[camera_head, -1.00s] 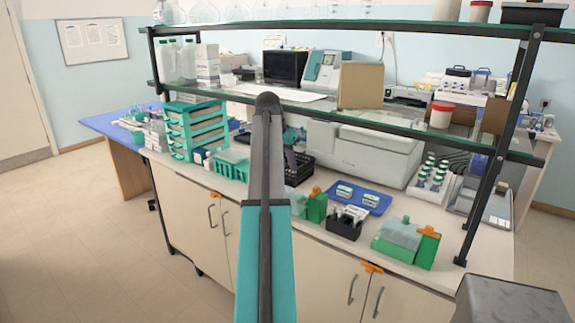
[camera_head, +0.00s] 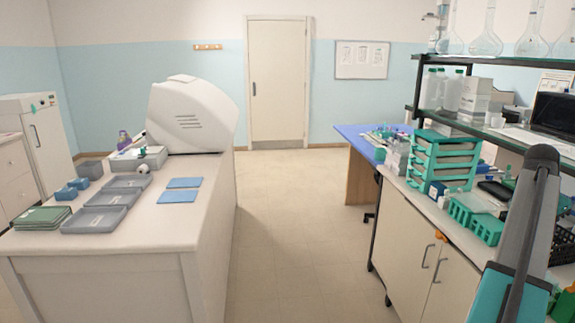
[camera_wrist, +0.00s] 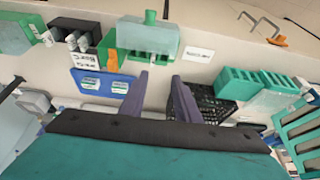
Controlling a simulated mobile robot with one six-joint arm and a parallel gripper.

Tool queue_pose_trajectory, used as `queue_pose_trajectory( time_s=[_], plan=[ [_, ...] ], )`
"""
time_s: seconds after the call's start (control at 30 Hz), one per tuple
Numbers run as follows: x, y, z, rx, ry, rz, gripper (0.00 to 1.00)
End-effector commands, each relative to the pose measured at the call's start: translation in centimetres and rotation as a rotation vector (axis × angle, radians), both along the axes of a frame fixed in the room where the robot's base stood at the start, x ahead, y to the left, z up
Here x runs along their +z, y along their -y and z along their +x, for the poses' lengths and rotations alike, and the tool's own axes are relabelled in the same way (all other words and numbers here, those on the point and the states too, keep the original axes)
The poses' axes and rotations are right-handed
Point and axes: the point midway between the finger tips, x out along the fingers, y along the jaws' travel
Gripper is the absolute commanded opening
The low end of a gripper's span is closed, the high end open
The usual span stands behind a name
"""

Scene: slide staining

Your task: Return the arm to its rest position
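My arm (camera_head: 522,240), teal and dark grey, shows at the right of the head view, raised in front of the right-hand bench. Its gripper end is not visible there. In the wrist view my gripper (camera_wrist: 159,78) has its two purple-grey fingers apart, with nothing seen between them. Beyond the fingers lies the bench top, with a green-based box with a clear body (camera_wrist: 140,36), a blue tray with white labelled items (camera_wrist: 91,82) and a black basket (camera_wrist: 213,104).
The right bench (camera_head: 405,215) carries a teal drawer rack (camera_head: 442,160) under a black-framed shelf (camera_head: 480,132). A white island bench (camera_head: 130,228) with grey trays and a white machine (camera_head: 195,112) stands left. Clear floor (camera_head: 290,220) runs between them towards a door (camera_head: 276,85).

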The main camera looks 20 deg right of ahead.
Motion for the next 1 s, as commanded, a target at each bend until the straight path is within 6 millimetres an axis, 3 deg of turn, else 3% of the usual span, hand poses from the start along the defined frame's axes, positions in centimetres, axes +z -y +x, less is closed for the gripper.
queue_pose_trajectory(
  time_s=[0.17, 0.3, 0.5, 0.7, 1.0],
  plan=[
    [-3.2, -2.2, 5.4, 0.073, -0.018, 0.035, 0.29],
    [-7.4, -4.9, 10.2, 0.142, -0.046, 0.081, 0.29],
    [-14.0, -10.0, 15.9, 0.238, -0.093, 0.147, 0.29],
    [-20.7, -16.0, 20.3, 0.331, -0.143, 0.215, 0.29],
    [-30.5, -26.2, 24.3, 0.472, -0.224, 0.305, 0.29]
  ],
)
